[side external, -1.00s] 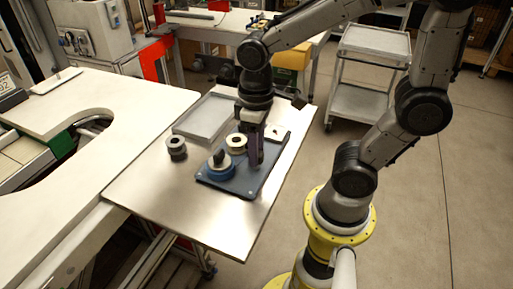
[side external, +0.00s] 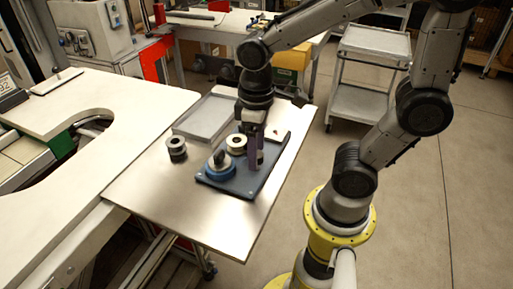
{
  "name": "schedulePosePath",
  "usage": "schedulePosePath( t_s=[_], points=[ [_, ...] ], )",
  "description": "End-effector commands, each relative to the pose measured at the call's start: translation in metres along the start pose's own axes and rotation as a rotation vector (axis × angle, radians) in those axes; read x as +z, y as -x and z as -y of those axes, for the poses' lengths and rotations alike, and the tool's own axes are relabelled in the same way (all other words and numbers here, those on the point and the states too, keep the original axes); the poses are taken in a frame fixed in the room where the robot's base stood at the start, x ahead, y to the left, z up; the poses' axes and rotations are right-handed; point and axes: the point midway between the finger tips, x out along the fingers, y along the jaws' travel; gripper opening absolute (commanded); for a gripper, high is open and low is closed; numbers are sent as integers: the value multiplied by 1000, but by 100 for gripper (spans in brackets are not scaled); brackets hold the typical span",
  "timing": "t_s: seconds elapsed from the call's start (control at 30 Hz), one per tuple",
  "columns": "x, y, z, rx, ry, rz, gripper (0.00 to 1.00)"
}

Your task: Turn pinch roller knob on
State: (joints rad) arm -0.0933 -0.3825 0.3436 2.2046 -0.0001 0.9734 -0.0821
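A dark blue-grey plate (side external: 229,187) lies on the metal table and carries the tape-reel parts. A blue reel with a dark top (side external: 219,165) sits at its front left. A cream-coloured ring with a dark centre (side external: 236,144) sits behind it. My gripper (side external: 256,165) points down over the right half of the plate, right of both reels. A purplish finger shows, with a small grey round part (side external: 261,157) beside it. The pinch roller knob cannot be made out clearly; the gripper covers that area. Whether the fingers are apart or closed on something is too small to tell.
A dark spool (side external: 176,147) stands on the table left of the plate. An empty grey tray (side external: 207,117) lies behind it. The table's front part (side external: 226,228) is clear. A white curved bench (side external: 70,165) adjoins at left; a grey cart (side external: 368,75) stands behind.

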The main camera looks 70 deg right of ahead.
Motion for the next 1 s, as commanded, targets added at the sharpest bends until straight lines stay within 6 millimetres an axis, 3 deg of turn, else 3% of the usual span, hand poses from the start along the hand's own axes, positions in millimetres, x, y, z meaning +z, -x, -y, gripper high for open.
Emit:
schedulePosePath(
  t_s=[0.2,0.33,0.8,1.0],
  points=[
    [0,2,0,0,0,1,70],
    [-1,14,0,0,0,-2,70],
    [-1,110,0,0,0,-3,70],
    [-1,132,0,0,0,0,70]
  ],
)
